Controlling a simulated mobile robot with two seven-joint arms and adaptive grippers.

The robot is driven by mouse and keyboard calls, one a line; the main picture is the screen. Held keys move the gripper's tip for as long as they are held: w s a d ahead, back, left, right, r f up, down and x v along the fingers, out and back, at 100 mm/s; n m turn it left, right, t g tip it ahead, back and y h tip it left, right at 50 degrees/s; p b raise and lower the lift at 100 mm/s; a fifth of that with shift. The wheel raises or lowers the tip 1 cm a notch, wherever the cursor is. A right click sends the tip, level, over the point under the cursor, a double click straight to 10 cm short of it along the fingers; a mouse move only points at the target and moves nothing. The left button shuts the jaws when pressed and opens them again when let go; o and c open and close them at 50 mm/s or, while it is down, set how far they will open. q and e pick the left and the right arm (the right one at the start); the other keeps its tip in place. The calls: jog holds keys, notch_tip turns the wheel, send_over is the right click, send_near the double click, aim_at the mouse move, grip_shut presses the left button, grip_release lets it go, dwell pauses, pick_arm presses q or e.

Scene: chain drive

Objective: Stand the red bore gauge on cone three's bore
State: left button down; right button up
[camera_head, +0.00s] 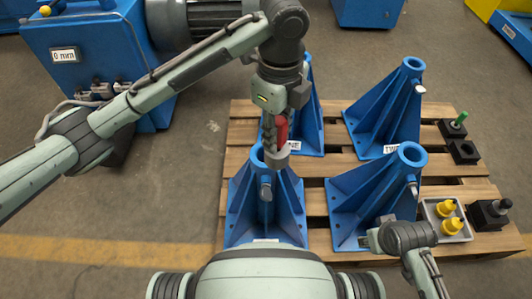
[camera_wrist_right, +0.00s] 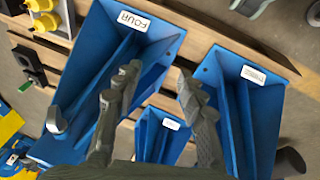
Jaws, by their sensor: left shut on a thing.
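My left gripper (camera_head: 274,132) is shut on the red bore gauge (camera_head: 282,131), which hangs roughly upright below it. Cone three (camera_head: 262,205) is the blue front-left stand in the head view. The gauge's lower end overlaps the right side of cone three's bore (camera_head: 257,156) there. I cannot tell whether it touches the rim. In the right wrist view, the stand labelled THREE (camera_wrist_right: 240,110) is on the right, its bore out of view. My right gripper (camera_wrist_right: 155,115) is open and empty, its two dark fingers apart.
Cone four (camera_head: 375,200), cone two (camera_head: 388,110) and cone one (camera_head: 308,110) share the wooden pallet (camera_head: 330,170). A tray with yellow plugs (camera_head: 447,217), dark blocks (camera_head: 490,214) and a green pin (camera_head: 460,119) are at the right. A blue machine (camera_head: 90,60) stands back left.

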pick_arm(q)
jog(key=s+d+r+m, duration=0.2)
jog(key=d+r+m, duration=0.2)
jog(key=m, duration=0.5)
jog(key=w+a+f+m+b, duration=0.1)
jog(key=w+a+f, duration=0.5)
jog(key=w+f, duration=0.3)
jog(key=shift+f, duration=0.8)
pick_arm(e)
jog(key=r, duration=0.4)
jog(key=shift+s+d+r, duration=0.1)
jog(key=shift+s, duration=0.1)
pick_arm(q)
jog(key=shift+f, duration=0.4)
pick_arm(e)
jog(key=shift+f, duration=0.25)
pick_arm(q)
jog(key=shift+f, duration=0.2)
jog(key=c, duration=1.6)
grip_release()
jog(key=shift+f, duration=0.1)
jog(key=shift+c, duration=0.2)
jog(key=o, duration=0.3)
pick_arm(e)
jog(key=shift+f, duration=0.3)
